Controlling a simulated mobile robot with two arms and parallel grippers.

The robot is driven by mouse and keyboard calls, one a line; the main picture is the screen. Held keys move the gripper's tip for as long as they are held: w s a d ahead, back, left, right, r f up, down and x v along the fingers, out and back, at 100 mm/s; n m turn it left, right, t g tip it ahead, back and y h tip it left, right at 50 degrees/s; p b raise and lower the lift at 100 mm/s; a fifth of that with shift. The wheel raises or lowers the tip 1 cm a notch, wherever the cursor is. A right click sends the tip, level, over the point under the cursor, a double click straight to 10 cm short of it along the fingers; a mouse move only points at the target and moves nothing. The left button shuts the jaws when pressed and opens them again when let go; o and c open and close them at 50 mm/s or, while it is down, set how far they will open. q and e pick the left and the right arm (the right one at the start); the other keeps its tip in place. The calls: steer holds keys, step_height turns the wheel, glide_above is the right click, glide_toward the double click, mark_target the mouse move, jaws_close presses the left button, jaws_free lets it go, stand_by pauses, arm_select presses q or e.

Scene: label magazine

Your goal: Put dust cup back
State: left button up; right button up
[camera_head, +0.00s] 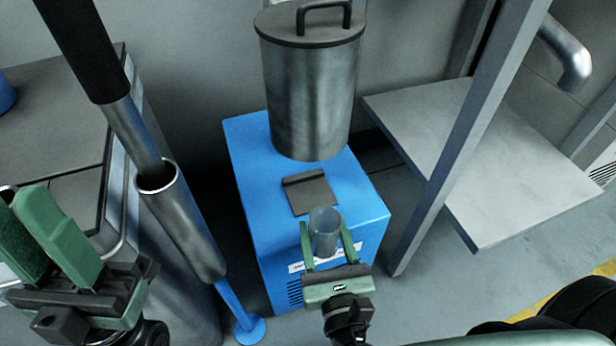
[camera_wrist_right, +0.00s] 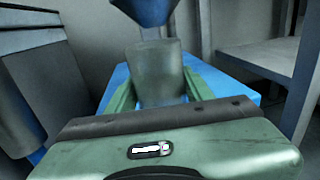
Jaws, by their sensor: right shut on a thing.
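The dust cup (camera_head: 325,222), a clear grey cylinder, is held upright between the two green fingers of my right gripper (camera_head: 329,236). The cup also shows in the right wrist view (camera_wrist_right: 158,72), with a finger on each side. In the head view it appears over the front part of a blue cabinet (camera_head: 255,190), in front of a dark square plate (camera_head: 310,194). A lidded metal canister (camera_head: 310,95) stands above the cabinet's back. In the wrist view a dark blue cone (camera_wrist_right: 143,12) narrows down toward the cup's top; contact is unclear. My left gripper (camera_head: 28,205) is open and empty at lower left.
A metal tube (camera_head: 182,225) with a rod in it stands left of the cabinet, above a blue foot (camera_head: 250,332). A grey bench (camera_head: 50,95) is at far left. A grey shelf (camera_head: 480,150) with an upright post (camera_head: 470,130) is close on the right.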

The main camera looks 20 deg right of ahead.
steer(key=w, duration=0.3)
steer(key=w+d, duration=0.1)
steer(key=w, duration=0.7)
steer(key=shift+d, duration=0.15)
steer(key=w, duration=0.3)
steer(key=shift+d, duration=0.2)
steer(key=shift+w+f+b, duration=0.25)
steer(key=shift+f+b, duration=0.3)
steer(key=shift+f, duration=0.05)
steer(key=shift+s+f, duration=0.1)
steer(key=shift+f, duration=0.1)
steer(key=shift+f, duration=0.15)
steer(key=o, duration=1.4)
